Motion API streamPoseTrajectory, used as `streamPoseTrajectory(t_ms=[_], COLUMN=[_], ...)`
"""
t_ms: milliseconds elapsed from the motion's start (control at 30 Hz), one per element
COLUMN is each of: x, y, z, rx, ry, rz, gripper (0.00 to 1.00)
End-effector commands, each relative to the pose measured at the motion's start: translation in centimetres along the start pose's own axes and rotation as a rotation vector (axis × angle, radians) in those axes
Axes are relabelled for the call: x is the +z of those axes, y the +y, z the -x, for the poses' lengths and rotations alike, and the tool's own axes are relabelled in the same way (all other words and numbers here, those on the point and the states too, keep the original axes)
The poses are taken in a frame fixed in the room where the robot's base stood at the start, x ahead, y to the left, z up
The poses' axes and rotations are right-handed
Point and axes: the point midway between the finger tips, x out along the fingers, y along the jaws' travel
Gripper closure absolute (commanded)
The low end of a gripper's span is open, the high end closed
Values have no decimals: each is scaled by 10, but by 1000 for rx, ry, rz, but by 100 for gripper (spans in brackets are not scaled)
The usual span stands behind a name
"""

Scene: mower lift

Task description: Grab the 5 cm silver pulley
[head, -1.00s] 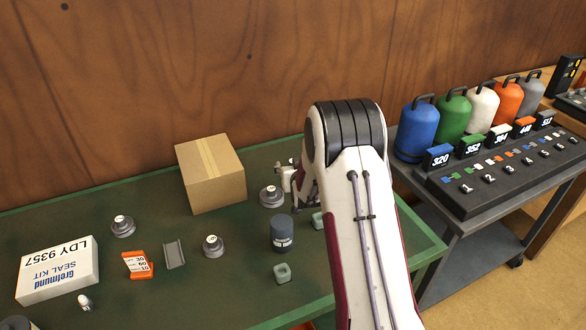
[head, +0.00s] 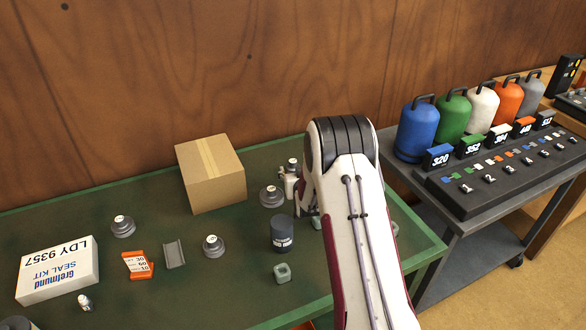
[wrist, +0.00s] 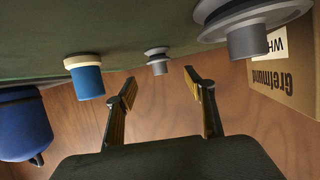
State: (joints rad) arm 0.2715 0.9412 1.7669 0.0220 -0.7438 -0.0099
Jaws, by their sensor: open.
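Several silver-grey stepped pulleys stand on the green bench: one beside the carton (head: 272,196), one in the middle (head: 213,246) and one at the left (head: 122,226). Their sizes are not readable, so I cannot tell which is 5 cm. In the wrist view a silver pulley (wrist: 157,62) shows beyond and between my fingertips, apart from them. A larger-looking, nearer pulley (wrist: 250,22) is at the upper right. My gripper (wrist: 160,84) is open and empty. In the head view my arm mostly hides it, right of the carton.
A cardboard carton (head: 211,174) stands left of my gripper. A blue cylinder with a cream rim (wrist: 86,79) is left of my fingers in the wrist view. A seal kit box (head: 58,270) lies far left.

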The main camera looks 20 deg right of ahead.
Motion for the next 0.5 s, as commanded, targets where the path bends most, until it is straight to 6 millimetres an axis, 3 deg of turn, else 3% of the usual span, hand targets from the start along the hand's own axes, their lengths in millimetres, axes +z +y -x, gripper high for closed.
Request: streamPoseTrajectory(t_ms=[233, 500], x=[0, 0], y=[0, 0], z=[-14, -16], rx=[0, 0], ry=[1, 1], rz=[0, 0], gripper=[46, 46])
